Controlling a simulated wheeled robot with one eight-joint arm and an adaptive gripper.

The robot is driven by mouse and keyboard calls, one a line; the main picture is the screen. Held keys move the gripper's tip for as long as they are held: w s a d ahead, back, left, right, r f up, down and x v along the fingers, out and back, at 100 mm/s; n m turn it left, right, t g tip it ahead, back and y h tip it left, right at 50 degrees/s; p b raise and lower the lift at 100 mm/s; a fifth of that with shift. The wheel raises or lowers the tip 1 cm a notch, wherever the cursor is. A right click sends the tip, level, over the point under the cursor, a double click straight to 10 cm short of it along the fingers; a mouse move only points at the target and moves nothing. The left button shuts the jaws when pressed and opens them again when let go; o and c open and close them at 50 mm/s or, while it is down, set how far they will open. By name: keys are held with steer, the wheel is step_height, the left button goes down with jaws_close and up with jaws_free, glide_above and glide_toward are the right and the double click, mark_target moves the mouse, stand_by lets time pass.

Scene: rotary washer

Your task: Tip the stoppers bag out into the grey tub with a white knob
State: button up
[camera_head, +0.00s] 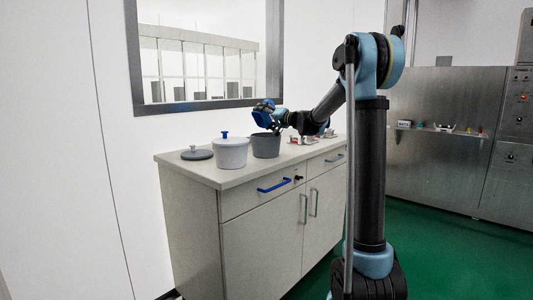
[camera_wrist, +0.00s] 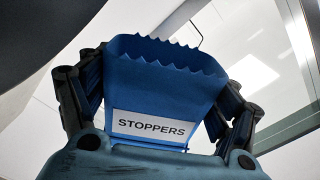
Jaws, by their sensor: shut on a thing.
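A blue bag with a jagged open edge and a white STOPPERS label (camera_wrist: 155,75) fills the wrist view. My gripper (camera_wrist: 160,98) is shut on it, with a finger on each side. In the head view, my gripper (camera_head: 275,123) holds the blue bag (camera_head: 262,114) just above the open grey tub (camera_head: 265,148), apart from the counter. The tub's inside and the bag's contents are hidden. A flat grey lid (camera_head: 197,155) lies at the counter's left end; its small knob looks pale.
A light tub (camera_head: 230,155) with a blue-knobbed lid stands left of the grey tub, close to it. Small red and white items (camera_head: 303,140) lie to its right. The counter (camera_head: 200,176) has drawers and doors with handles below. A window is in the wall behind.

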mark_target(269, 116)
steer(key=shift+s+a+n, duration=0.2)
steer(key=shift+s+n, duration=0.1)
steer(key=shift+n, duration=0.3)
stand_by(0.3)
steer(key=r+b, duration=0.1)
steer(key=b, duration=0.6)
steer(key=shift+r+b, duration=0.2)
steer(key=shift+b, duration=0.1)
steer(key=shift+f, duration=0.75)
steer(key=p, duration=0.8)
steer(key=shift+w+d+m, duration=0.2)
steer(key=shift+w+m, duration=0.05)
steer(key=shift+m, duration=0.25)
steer(key=s+d, duration=0.1)
steer(key=d, duration=0.1)
steer(key=s+d+m, duration=0.1)
steer(key=d, duration=0.1)
steer(key=s+d+m, duration=0.1)
steer(key=d, duration=0.1)
steer(key=shift+s, duration=0.1)
